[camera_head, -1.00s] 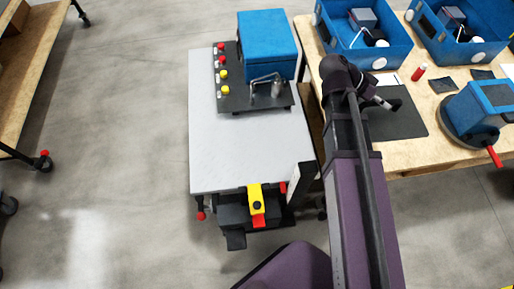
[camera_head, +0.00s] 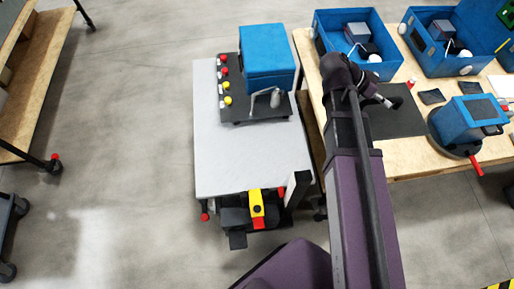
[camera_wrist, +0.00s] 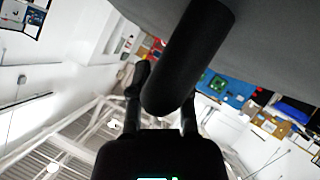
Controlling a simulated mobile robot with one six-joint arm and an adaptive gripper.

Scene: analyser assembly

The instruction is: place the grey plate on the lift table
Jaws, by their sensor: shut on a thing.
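The grey plate (camera_head: 402,122) is a dark flat square in the head view, seen in front of the workbench. My gripper (camera_head: 388,101) is at its upper left part and partly covers it. In the wrist view my gripper (camera_wrist: 162,105) is shut around a black cylinder (camera_wrist: 190,60) next to the broad grey underside or face of the plate (camera_wrist: 270,35). The lift table (camera_head: 240,165) has a light grey top, left of my arm. Its front and middle are bare. The height of the plate above the bench cannot be told.
A blue box (camera_head: 268,70) on a black panel with red and yellow buttons (camera_head: 228,88) takes up the lift table's far end. The wooden workbench (camera_head: 440,160) at right carries blue housings (camera_head: 450,50) and a blue unit (camera_head: 465,120). A shelf (camera_head: 30,110) stands far left.

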